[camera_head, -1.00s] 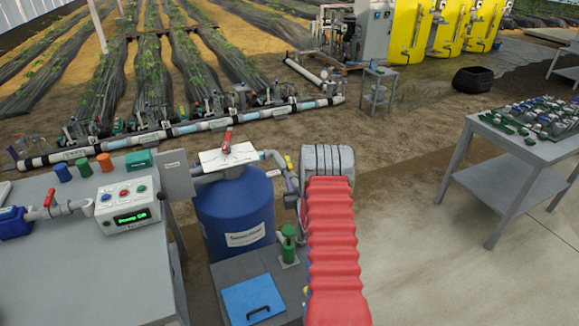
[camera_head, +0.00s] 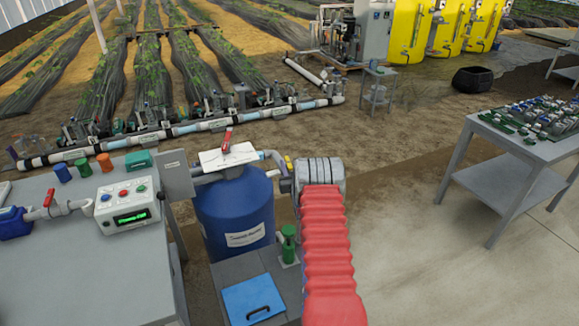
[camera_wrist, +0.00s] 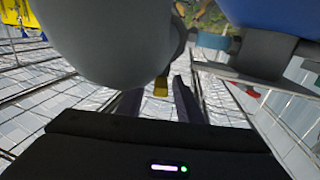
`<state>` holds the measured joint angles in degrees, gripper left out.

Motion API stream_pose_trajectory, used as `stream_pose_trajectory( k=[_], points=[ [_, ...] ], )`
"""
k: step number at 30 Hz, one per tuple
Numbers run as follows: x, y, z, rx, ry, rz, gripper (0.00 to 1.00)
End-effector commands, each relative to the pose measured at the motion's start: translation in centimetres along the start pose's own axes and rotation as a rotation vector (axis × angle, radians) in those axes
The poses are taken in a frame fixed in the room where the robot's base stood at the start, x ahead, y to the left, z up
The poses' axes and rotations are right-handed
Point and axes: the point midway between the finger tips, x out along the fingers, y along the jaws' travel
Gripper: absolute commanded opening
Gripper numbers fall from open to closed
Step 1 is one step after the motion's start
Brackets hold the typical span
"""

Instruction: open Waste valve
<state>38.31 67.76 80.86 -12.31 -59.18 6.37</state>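I cannot read a "Waste" label on any valve. A red-handled valve (camera_head: 227,141) stands on top of the blue tank (camera_head: 240,208). Another red-handled valve (camera_head: 48,198) is on the bench pipe at the left. A small yellow part (camera_head: 289,164) shows beside my grey wrist, right of the tank's pipe. In the wrist view, my gripper (camera_wrist: 157,100) has its two dark fingers apart. A yellow piece (camera_wrist: 160,87) shows between and just beyond the fingertips; I cannot tell whether they touch it. A red handle (camera_wrist: 254,92) is farther right. The head view hides my fingers behind my arm.
A control box (camera_head: 127,204) sits on the grey bench (camera_head: 75,270) at left. A large grey rounded body (camera_wrist: 105,40) fills the wrist view's upper left.

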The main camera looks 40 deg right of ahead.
Motion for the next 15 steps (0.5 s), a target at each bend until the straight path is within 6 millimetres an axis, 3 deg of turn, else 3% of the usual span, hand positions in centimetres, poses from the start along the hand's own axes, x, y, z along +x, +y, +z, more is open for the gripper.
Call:
stream_pose_trajectory(
  k=[5, 15],
  points=[
    [-0.01, -0.01, 0.00, 0.000, 0.000, 0.000, 0.31],
    [-0.03, 0.00, -0.01, 0.000, 0.000, 0.000, 0.07]
  ],
)
